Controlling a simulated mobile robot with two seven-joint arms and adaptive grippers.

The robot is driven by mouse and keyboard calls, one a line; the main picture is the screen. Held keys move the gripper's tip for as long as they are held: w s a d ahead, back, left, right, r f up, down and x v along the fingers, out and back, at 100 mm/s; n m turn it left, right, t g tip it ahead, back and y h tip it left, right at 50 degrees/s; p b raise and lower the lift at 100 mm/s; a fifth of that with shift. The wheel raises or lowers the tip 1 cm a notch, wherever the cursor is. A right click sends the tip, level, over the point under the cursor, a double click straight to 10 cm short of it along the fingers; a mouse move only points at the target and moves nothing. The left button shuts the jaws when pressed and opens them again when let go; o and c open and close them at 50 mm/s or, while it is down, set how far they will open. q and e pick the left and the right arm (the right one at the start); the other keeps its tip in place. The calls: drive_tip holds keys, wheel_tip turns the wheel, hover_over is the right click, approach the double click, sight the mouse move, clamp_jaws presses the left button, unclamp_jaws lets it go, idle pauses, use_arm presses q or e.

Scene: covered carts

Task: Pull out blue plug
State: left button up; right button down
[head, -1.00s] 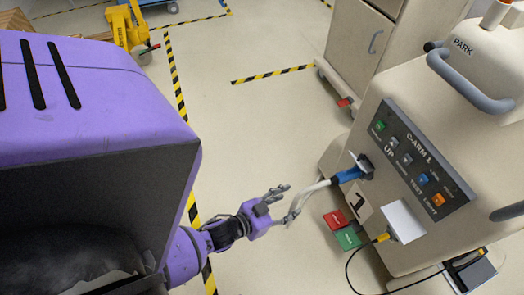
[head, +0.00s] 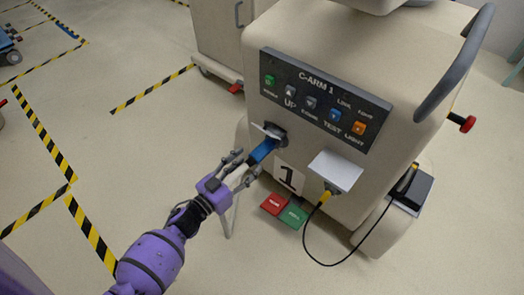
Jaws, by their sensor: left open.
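The blue plug (head: 263,151) sits in a socket under a raised flap on the front of the beige C-arm cart (head: 235,125). A pale cable (head: 235,207) runs from the plug and hangs down behind my gripper. My left gripper (head: 246,169) comes in from the lower left, with its open fingers close to the plug's cable end. I cannot tell whether the fingers touch the plug or cable. My right gripper is not in view.
A yellow plug (head: 325,197) with a black cable sits under a white flap (head: 336,171) to the right. Red (head: 277,204) and green (head: 293,216) pedals lie on the floor below. A button panel (head: 320,98) is above.

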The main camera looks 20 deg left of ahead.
sight(256, 154)
use_arm(q)
drive_tip(key=b+x, duration=0.1)
drive_tip(key=x, duration=0.6)
drive_tip(key=shift+w+f+b, duration=0.1)
drive_tip(key=shift+w+b, duration=0.05)
drive_tip(key=shift+b, duration=0.2)
drive_tip(key=shift+x, duration=0.75)
idle(0.4)
clamp_jaws()
idle(0.4)
drive_tip(key=shift+a, duration=0.1)
drive_tip(key=shift+p+v, duration=0.7)
drive_tip(key=shift+v, duration=0.9)
drive_tip(key=shift+p+v, duration=0.45)
drive_tip(key=shift+v, duration=0.85)
